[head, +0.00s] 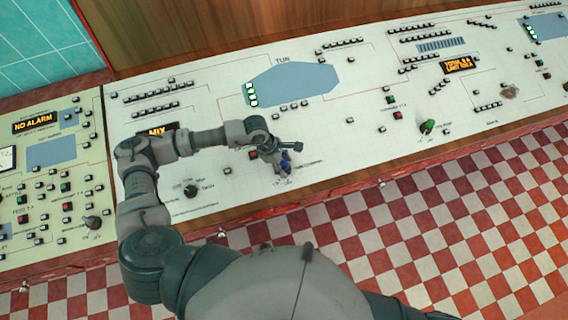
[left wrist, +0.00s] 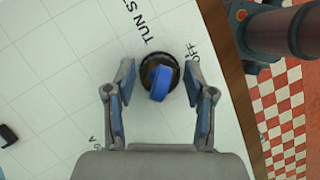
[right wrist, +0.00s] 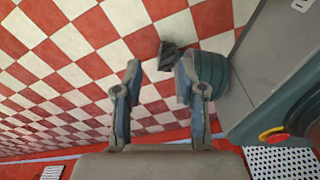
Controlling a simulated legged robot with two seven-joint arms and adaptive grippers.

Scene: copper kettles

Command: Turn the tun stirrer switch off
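The tun stirrer switch is a blue knob (left wrist: 159,83) on a dark round base, on the white panel near its front edge. Printed "TUN ST" and "OFF" labels stand beside it in the left wrist view. The blue knob also shows in the head view (head: 286,166), partly hidden by my gripper. My left gripper (left wrist: 161,72) is open, with one finger on each side of the knob and gaps visible between. It also shows in the head view (head: 278,158). My right gripper (right wrist: 158,75) is open and empty above the checkered floor.
A beige panel (head: 90,150) with "NO ALARM" stands at left. A wooden edge borders the console front.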

